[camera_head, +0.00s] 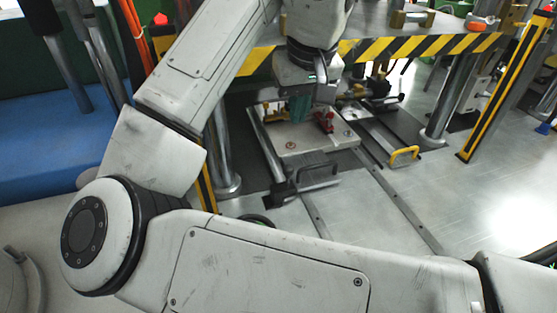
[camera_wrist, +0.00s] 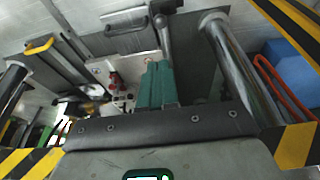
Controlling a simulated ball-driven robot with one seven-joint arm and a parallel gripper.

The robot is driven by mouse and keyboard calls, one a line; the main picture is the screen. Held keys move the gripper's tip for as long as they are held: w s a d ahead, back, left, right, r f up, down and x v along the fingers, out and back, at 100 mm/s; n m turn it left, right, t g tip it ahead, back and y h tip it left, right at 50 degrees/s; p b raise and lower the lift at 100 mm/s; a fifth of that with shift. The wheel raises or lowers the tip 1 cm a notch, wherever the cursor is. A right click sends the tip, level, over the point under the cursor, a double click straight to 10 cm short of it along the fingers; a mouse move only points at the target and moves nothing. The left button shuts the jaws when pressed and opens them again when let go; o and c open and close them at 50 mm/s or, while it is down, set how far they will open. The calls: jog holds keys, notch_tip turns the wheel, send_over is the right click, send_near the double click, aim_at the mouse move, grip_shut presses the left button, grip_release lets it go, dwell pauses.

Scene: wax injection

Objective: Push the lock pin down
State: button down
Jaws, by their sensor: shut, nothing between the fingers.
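My gripper (camera_head: 300,120) hangs above the pale mould plate (camera_head: 300,138) under the striped press table. Its teal fingers (camera_wrist: 157,85) are together and empty in the wrist view. A red clamp (camera_head: 324,122) stands on the plate close to the right of the fingers, and red parts also show in the wrist view (camera_wrist: 115,80). A black bar handle (camera_head: 303,180) lies at the plate's front edge. I cannot make out for certain which part is the lock pin; the fingers and wrist hide some of the plate. Contact cannot be told.
Steel columns (camera_head: 222,150) stand on both sides. A second slide with a yellow handle (camera_head: 404,155) lies to the right. Rails (camera_head: 395,200) run across the open bench in front.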

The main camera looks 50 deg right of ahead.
aim_at(290, 169)
jog(key=shift+a, duration=0.1)
dwell(0.3)
jog(key=x, duration=1.3)
jog(key=shift+s+a+f+b, duration=0.1)
jog(key=shift+s+a+b, duration=0.2)
jog(key=shift+s, duration=0.05)
jog(key=shift+f, duration=0.5)
jog(key=shift+f+b, duration=0.35)
jog(key=shift+f, duration=1.1)
jog(key=shift+s, duration=0.1)
